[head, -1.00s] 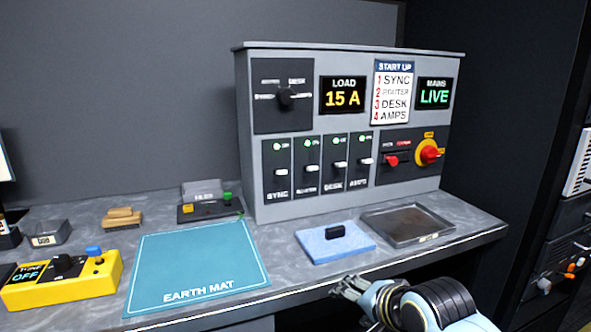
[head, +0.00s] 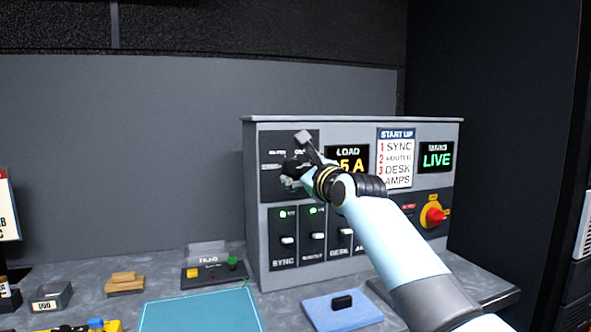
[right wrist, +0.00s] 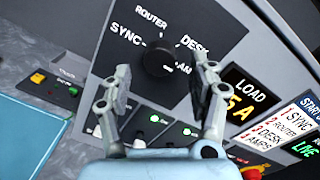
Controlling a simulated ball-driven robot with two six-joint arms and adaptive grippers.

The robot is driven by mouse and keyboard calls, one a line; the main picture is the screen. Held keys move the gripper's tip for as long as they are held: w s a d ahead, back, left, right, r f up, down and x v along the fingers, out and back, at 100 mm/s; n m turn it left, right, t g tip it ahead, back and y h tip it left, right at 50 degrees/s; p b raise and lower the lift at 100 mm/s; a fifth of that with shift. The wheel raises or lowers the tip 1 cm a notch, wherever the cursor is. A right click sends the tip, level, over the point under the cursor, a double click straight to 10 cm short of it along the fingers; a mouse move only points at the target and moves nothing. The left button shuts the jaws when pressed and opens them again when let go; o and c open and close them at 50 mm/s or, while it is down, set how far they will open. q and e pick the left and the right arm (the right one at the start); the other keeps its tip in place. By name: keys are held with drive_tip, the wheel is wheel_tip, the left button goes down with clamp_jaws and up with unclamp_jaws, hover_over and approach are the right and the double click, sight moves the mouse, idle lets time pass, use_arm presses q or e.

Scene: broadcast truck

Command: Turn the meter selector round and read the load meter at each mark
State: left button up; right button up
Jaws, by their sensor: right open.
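The meter selector (right wrist: 158,58) is a round black knob on a dark panel at the upper left of the grey cabinet. In the right wrist view, marks SYNC, ROUTER, DESK and a partly covered one ring it. Its pointer direction is hard to tell. My right gripper (head: 297,155) is open in front of the selector panel, its fingers (right wrist: 163,92) either side of and short of the knob, apparently not touching it. The load meter (head: 350,162) is partly covered by my right arm; "5 A" shows in yellow. My left gripper is not in view.
Switches labelled SYNC, ROUTER, DESK and AMPS (head: 318,236) sit below the selector. The bench holds a blue earth mat (head: 200,312) and a blue pad (head: 343,312).

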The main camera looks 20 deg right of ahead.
sight(294, 168)
drive_tip(key=shift+w+a, duration=0.15)
drive_tip(key=shift+w, duration=1.35)
drive_tip(key=shift+c, duration=0.2)
drive_tip(key=c, duration=1.1)
